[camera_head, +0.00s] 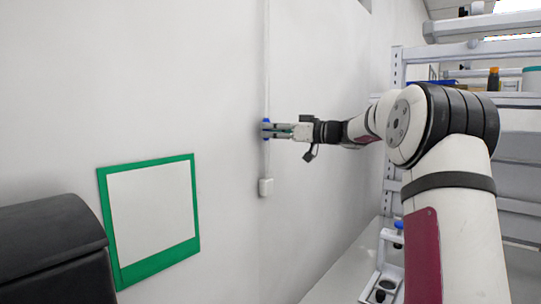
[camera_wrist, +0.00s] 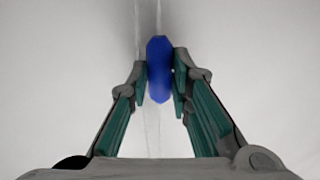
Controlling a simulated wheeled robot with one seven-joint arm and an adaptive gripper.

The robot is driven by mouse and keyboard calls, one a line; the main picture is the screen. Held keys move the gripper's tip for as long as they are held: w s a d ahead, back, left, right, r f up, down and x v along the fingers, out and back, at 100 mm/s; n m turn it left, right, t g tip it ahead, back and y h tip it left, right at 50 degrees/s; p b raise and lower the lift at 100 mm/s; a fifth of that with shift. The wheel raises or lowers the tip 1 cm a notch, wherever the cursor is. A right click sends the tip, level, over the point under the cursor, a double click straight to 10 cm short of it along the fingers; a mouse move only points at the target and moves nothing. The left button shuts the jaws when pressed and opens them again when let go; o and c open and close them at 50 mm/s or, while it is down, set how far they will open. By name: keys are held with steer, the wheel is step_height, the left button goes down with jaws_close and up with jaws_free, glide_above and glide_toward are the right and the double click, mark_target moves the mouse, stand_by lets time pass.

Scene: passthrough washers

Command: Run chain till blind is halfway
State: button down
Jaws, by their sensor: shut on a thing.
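A blue piece (camera_wrist: 159,70) sits on the chain and also shows in the head view (camera_head: 266,122). My gripper (camera_head: 268,130) reaches in from the right and is shut on the blue piece. In the wrist view my gripper's fingertips (camera_wrist: 160,75) are on both sides of it, and faint pale strands run above and below. The blind itself is not clearly visible in either view.
A green-framed white panel (camera_head: 150,217) is on the wall at left, beside a dark rounded object (camera_head: 52,250). White shelving (camera_head: 397,70) with bottles (camera_head: 493,79) stands at right. A stand with a blue-topped item (camera_head: 399,226) is on the counter below my arm. The wall around the chain is clear.

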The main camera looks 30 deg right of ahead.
step_height(320, 180, up, 12)
steer(key=shift+f+b, duration=0.1)
steer(key=shift+b, duration=0.3)
steer(key=c, duration=1.4)
jaws_free()
steer(key=shift+c, duration=0.2)
steer(key=shift+s, duration=0.1)
steer(key=v, duration=1.2)
